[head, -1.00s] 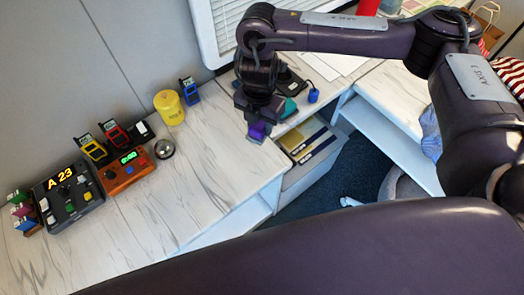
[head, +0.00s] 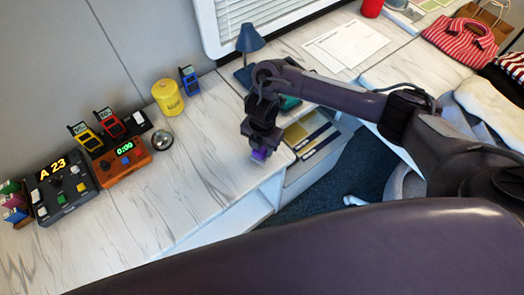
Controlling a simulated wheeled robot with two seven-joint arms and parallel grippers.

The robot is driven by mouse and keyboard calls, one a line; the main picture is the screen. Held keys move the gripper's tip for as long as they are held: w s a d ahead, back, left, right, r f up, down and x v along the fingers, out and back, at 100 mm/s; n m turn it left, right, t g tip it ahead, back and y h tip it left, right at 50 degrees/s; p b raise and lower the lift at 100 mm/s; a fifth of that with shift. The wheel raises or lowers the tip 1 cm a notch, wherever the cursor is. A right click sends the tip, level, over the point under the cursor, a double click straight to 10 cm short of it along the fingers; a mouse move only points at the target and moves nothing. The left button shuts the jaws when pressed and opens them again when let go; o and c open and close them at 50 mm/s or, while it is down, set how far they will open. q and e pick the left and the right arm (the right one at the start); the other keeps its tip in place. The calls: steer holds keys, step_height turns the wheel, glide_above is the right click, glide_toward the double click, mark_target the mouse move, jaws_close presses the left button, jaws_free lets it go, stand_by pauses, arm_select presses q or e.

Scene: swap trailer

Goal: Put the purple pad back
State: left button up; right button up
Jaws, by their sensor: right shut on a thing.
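My right gripper (head: 260,146) is shut on the purple pad (head: 258,156), a small block whose lower part shows under the fingers. It is over the marbled desk (head: 200,185), close to the desk's front right corner. I cannot tell whether the pad touches the desk top. At the far left edge stands a small brown rack (head: 17,216) with green, pink and blue-white pieces. My left gripper is not in view.
A dark console reading "A 23" (head: 62,190), an orange timer (head: 122,161), a silver bell (head: 162,140) and a yellow cylinder (head: 168,98) stand at left. A blue lamp (head: 249,42) stands behind my right arm. The desk's middle front is clear.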

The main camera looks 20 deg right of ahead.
step_height(320, 180, down, 3)
steer(key=shift+r, duration=0.2)
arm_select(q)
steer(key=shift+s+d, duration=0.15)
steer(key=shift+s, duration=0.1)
arm_select(e)
steer(key=shift+f, duration=0.2)
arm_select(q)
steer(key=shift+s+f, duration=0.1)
arm_select(e)
steer(key=o, duration=0.9)
steer(key=shift+o, duration=0.2)
steer(key=shift+r, duration=0.15)
step_height(320, 180, up, 12)
steer(key=p, duration=0.3)
steer(key=shift+r, duration=0.1)
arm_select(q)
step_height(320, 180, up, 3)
